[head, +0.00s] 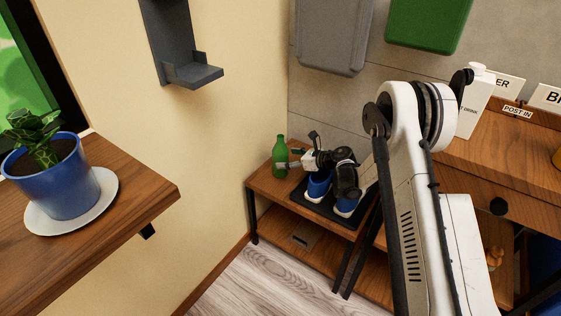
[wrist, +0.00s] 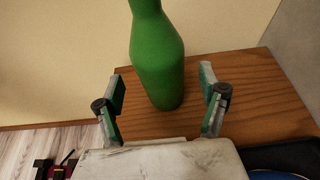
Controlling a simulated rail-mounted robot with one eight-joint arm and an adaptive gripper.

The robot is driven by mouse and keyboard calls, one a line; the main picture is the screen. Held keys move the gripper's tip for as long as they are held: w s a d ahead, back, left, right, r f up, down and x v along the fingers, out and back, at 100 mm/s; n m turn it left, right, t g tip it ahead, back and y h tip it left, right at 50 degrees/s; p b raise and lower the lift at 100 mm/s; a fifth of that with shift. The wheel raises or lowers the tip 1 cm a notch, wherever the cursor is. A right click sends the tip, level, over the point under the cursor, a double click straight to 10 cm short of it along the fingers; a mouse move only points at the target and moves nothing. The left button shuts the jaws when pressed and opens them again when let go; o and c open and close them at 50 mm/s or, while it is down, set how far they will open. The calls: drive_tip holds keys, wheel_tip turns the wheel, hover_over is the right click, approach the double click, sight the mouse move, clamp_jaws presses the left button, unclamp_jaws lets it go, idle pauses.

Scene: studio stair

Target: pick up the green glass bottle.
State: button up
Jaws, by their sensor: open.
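The green glass bottle (head: 280,157) stands upright on the corner of a low wooden shelf, near the wall, in the head view. In the wrist view the green bottle (wrist: 157,60) stands just ahead of and partly between my two fingers, with its top cut off by the frame. My gripper (wrist: 164,92) is open, with one finger on each side of the bottle's lower part. A gap shows on both sides, so the fingers look clear of it. In the head view my gripper (head: 292,165) is small and close to the bottle's right side.
A potted plant (head: 62,175) on a white saucer stands on the left shelf. A white carton (head: 476,105) stands on the right cabinet. Wall bins hang above.

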sight(280, 157)
drive_tip(key=b+x, duration=0.1)
drive_tip(key=x, duration=0.3)
drive_tip(key=shift+a, duration=0.1)
drive_tip(key=c, duration=1.6)
